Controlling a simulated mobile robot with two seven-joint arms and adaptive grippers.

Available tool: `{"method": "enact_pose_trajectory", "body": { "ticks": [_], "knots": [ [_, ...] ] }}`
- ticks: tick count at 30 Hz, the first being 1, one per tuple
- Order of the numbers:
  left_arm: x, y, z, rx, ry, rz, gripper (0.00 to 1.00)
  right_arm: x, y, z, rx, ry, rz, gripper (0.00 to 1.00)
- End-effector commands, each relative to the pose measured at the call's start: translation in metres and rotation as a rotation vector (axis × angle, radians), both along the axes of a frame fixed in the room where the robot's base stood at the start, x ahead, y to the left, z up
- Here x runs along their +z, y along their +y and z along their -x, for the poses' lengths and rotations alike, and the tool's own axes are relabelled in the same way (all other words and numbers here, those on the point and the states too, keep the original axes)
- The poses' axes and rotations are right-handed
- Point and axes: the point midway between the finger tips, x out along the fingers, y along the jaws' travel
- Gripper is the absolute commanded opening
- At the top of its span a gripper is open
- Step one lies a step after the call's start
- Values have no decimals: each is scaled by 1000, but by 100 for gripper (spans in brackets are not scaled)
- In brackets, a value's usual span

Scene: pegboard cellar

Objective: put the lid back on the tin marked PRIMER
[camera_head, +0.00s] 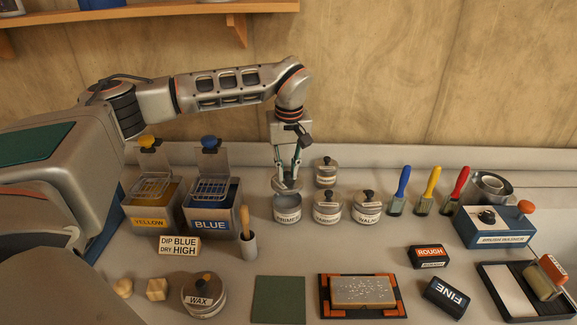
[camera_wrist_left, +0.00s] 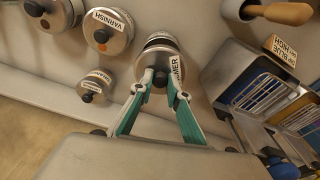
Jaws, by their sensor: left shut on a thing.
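The tin marked PRIMER (camera_head: 288,214) stands upright on the bench, at the left end of a row of tins. My left gripper (camera_head: 288,178) is directly above it, pointing down and shut on the lid (camera_head: 286,188) by its knob. The lid is a grey metal disc, close over the tin's mouth and slightly tilted in the head view; I cannot tell whether it touches the rim. My right gripper is not in view.
The VARNISH tin (camera_head: 327,212) and WAX-side tin WALNUT (camera_head: 367,212) stand lidded to the right; another lidded tin (camera_head: 326,172) is behind. The blue dip tank (camera_head: 211,222) and brush pot (camera_head: 248,245) stand left. A green mat (camera_head: 279,300) lies in front.

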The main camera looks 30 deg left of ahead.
Motion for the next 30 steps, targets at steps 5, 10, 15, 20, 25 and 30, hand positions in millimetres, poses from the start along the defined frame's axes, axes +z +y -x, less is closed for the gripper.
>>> {"method": "enact_pose_trajectory", "body": {
  "ticks": [5,10,15,20,25,30],
  "knots": [
    [-16,0,1,-1,4,1,0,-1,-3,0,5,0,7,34],
    [-31,0,1,0,4,1,0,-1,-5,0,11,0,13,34],
    [-45,0,1,0,1,0,0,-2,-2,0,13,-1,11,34],
    [-53,0,1,-1,1,0,0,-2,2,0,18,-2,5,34],
    [-57,0,1,0,1,0,0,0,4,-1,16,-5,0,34],
    [-58,0,1,0,1,0,0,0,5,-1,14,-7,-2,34]
  ]
}}
